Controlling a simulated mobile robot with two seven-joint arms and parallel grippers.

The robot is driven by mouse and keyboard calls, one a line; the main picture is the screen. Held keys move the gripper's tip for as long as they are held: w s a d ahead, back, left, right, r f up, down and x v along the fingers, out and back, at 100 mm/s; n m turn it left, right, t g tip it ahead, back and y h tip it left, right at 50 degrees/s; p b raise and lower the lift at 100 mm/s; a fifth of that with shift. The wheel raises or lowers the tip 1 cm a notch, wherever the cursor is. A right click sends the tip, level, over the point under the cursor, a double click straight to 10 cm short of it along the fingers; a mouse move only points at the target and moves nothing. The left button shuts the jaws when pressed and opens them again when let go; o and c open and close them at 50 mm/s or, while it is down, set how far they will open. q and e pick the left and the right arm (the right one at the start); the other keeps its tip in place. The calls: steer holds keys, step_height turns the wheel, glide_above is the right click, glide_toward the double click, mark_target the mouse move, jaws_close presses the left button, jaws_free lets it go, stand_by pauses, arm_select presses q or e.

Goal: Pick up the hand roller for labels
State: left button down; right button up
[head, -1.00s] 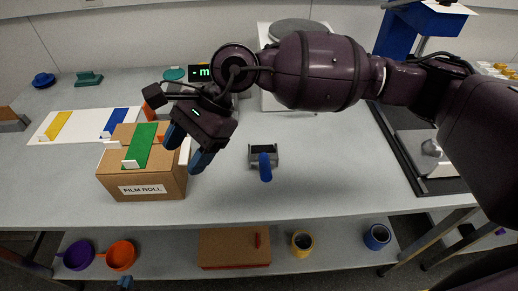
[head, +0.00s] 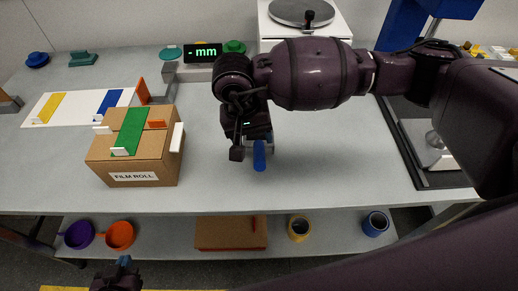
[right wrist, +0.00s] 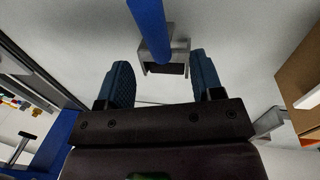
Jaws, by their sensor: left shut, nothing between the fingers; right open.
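The hand roller shows its blue handle (head: 259,155) on the table in the head view, with its head mostly hidden behind my right gripper (head: 249,147). In the right wrist view the blue handle (right wrist: 149,25) runs up from a grey metal frame (right wrist: 178,53) with a dark roller. My right gripper (right wrist: 160,60) is open, its two blue fingers on either side of the frame with gaps, not gripping it. My left gripper (head: 123,261) is shut and empty at the bottom of the head view, below the table's front edge.
A cardboard box labelled FILM ROLL (head: 134,178) with a green strip stands left of the roller. A display reading "mm" (head: 203,52) and a round-plate scale (head: 302,12) stand behind. The table right of the roller is clear up to a dark-framed tray (head: 424,184).

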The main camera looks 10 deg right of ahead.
mark_target(258, 150)
steer(key=shift+s+d+f+p, duration=0.1)
steer(key=shift+d+f, duration=0.1)
steer(key=shift+f, duration=0.85)
steer(key=shift+s+d+f+p, duration=0.15)
steer(key=shift+d+f, duration=0.1)
steer(key=shift+f, duration=0.75)
steer(key=shift+d+f+p, duration=0.1)
steer(key=shift+d+f, duration=0.1)
steer(key=shift+f, duration=0.85)
steer(key=c, duration=1)
